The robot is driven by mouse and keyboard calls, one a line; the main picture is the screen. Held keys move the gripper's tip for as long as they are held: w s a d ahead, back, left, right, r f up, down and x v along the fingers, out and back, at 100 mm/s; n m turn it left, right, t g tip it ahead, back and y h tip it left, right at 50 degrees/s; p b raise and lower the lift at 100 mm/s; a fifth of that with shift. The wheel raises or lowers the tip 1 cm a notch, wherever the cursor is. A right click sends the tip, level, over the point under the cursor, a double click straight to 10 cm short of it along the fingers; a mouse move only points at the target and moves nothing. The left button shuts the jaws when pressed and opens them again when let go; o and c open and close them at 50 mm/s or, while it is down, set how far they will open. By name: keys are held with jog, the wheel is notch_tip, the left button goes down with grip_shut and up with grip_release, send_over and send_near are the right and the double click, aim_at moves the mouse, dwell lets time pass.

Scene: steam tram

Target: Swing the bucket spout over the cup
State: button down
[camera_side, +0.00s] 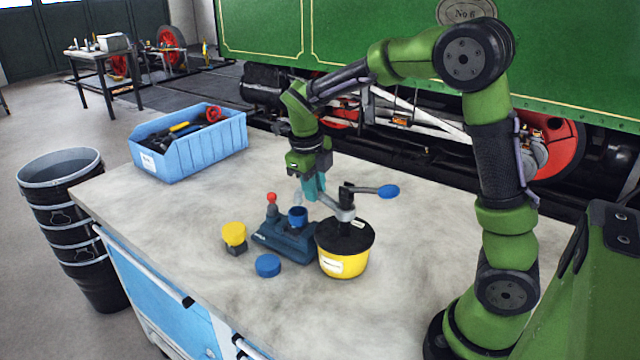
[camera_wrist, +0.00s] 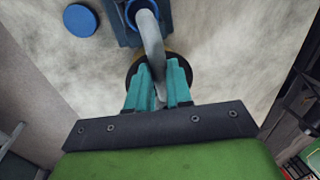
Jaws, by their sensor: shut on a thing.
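The yellow bucket (camera_side: 343,264) with a black lid stands on the bench. In the wrist view, its dark lid (camera_wrist: 206,72) shows behind my fingers. A grey spout (camera_wrist: 152,42) runs from between my fingers toward the cup. Its tip overlaps the blue cup (camera_wrist: 142,8) in that view. In the side view, the cup (camera_side: 298,217) sits on a blue-grey stand (camera_side: 284,240) left of the bucket, and a pale spout end shows above it. My gripper (camera_side: 316,188) has its teal fingers (camera_wrist: 158,75) shut on the spout, above the lid. The fingers hide part of the spout.
A lever with a blue knob (camera_side: 388,191) sticks out right from the bucket top. A red knob (camera_side: 271,198), yellow knob (camera_side: 234,234) and blue disc (camera_side: 268,265) are near the stand. A blue bin (camera_side: 190,150) stands at the back left. The bench's front left is clear.

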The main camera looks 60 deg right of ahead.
jog(key=c, duration=1)
grip_release()
jog(key=a+r, duration=0.1)
jog(key=r, duration=0.4)
jog(key=a+r, duration=0.1)
jog(key=r, duration=0.5)
jog(key=a+r, duration=0.1)
jog(key=r, duration=0.4)
jog(key=shift+r, duration=0.3)
jog(key=s+a+f+n+t+y, duration=0.1)
jog(key=s+n, duration=0.4)
jog(key=n, duration=0.5)
jog(key=s+a+f+n+t+y, duration=0.1)
jog(key=s+a+f+n+t, duration=0.2)
jog(key=n, duration=0.8)
jog(key=s+a+f+n+t+y, duration=0.2)
jog(key=s+a+f+n+t, duration=0.1)
jog(key=s+n, duration=0.5)
jog(key=shift+a+f+n, duration=0.15)
jog(key=shift+f+n, duration=0.15)
jog(key=shift+n, duration=0.45)
jog(key=shift+a+f+n, duration=0.1)
jog(key=shift+f+n, duration=0.2)
jog(key=shift+n, duration=0.45)
